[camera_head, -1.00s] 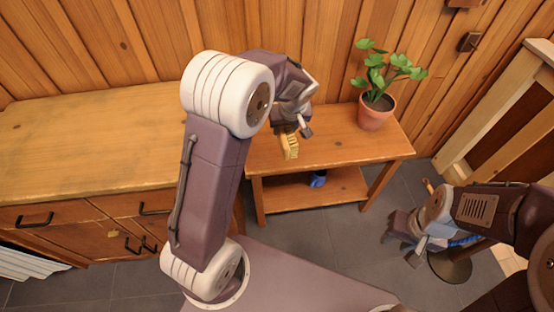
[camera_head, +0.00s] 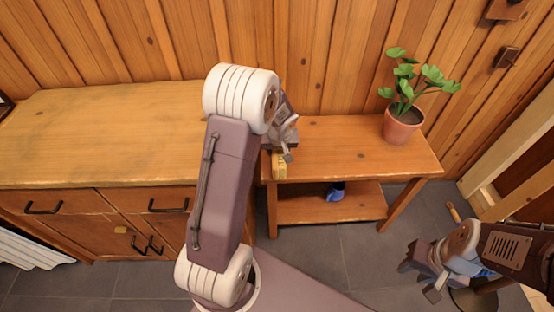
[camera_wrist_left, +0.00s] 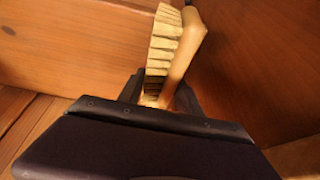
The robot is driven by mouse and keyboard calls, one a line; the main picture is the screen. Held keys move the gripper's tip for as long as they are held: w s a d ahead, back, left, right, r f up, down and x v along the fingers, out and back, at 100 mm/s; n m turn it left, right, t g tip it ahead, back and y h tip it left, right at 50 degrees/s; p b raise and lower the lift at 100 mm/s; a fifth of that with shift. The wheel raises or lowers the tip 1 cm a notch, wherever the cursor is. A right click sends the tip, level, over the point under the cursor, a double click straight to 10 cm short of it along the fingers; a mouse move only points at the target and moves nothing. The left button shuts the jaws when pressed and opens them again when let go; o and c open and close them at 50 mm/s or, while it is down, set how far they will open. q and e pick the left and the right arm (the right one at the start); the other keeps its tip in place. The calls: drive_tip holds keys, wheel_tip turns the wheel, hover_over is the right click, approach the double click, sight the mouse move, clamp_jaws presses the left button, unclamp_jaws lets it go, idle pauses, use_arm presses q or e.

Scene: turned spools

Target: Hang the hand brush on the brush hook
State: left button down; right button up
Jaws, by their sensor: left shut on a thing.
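The hand brush (camera_head: 279,165) has pale yellow bristles and shows at the left end of the low bench in the head view. My left gripper (camera_head: 285,147) is shut on it. In the left wrist view the brush (camera_wrist_left: 178,45) stands up between the fingers (camera_wrist_left: 165,98), bristles to the left and smooth tan wood back to the right. My right gripper (camera_head: 420,279) is low at the right, its fingers apart, with nothing visible between them. A small dark wall fitting (camera_head: 506,57) at the upper right may be the brush hook; I cannot tell for certain.
A wooden cabinet (camera_head: 90,130) stands at the left. The low bench (camera_head: 340,150) carries a potted plant (camera_head: 403,124) at its right end. A blue item (camera_head: 337,191) is on its lower shelf (camera_head: 300,208). The bench's middle top is clear.

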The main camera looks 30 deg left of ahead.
use_arm(q)
drive_tip(key=shift+a+f, duration=0.1)
drive_tip(key=shift+a, duration=0.15)
wheel_tip(320, 180, down, 4)
drive_tip(key=shift+s+r+b, duration=0.1)
drive_tip(key=shift+r+b, duration=0.05)
drive_tip(key=shift+b, duration=0.95)
drive_tip(key=shift+f, duration=0.3)
drive_tip(key=shift+r, duration=0.1)
drive_tip(key=c, duration=0.8)
unclamp_jaws()
